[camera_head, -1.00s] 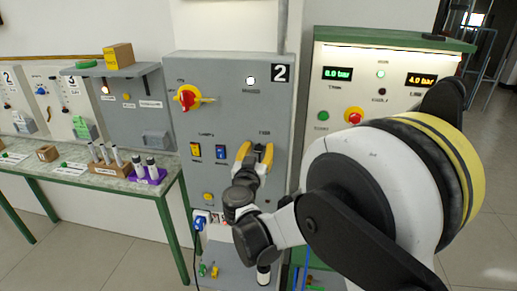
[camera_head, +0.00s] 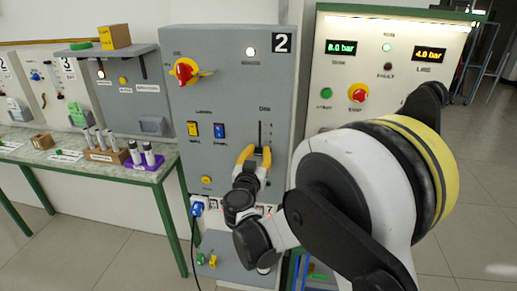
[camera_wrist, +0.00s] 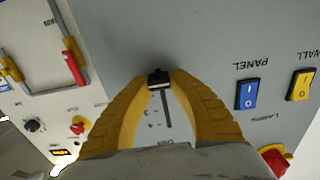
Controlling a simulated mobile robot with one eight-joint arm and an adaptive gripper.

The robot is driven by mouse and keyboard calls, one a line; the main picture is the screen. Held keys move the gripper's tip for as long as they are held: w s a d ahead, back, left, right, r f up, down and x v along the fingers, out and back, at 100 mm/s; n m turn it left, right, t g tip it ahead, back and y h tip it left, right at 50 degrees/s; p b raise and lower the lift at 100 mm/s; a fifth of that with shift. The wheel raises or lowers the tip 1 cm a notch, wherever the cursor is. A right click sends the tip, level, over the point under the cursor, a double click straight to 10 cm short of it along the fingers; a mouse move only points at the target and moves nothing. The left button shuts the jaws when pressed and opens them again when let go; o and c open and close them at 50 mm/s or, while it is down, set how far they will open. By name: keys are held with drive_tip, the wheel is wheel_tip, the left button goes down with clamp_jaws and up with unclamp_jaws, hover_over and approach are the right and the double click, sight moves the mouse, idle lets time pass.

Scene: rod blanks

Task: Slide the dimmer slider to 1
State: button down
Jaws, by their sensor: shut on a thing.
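The dimmer slider's small dark knob (camera_wrist: 160,78) shows between my fingertips in the wrist view. My gripper (camera_wrist: 160,75) is shut on it, with a yellow finger on each side. The dark slot (camera_wrist: 167,110) runs from the knob toward the bottom of this upside-down view, with small scale digits beside it, hard to read. In the head view, the slot (camera_head: 260,134) shows above my gripper (camera_head: 254,152) on the grey panel marked 2 (camera_head: 225,90). The knob is thus low on the slot; its exact scale mark cannot be read. My fingers hide the knob in the head view.
Left of the slider are a yellow rocker switch (camera_head: 193,128) and a blue one (camera_head: 219,130). A red rotary knob (camera_head: 185,71) sits above. A blue plug (camera_head: 197,208) with a cable is below. The green-framed bench (camera_head: 172,163) stands left.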

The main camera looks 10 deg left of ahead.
drive_tip(key=shift+f, duration=0.15)
drive_tip(key=c, duration=1.2)
unclamp_jaws()
drive_tip(key=shift+w+f, duration=0.1)
drive_tip(key=shift+s, duration=0.2)
drive_tip(key=s, duration=0.7)
drive_tip(key=s+a, duration=0.1)
drive_tip(key=s, duration=0.3)
drive_tip(key=shift+s, duration=0.35)
drive_tip(key=shift+d, duration=0.15)
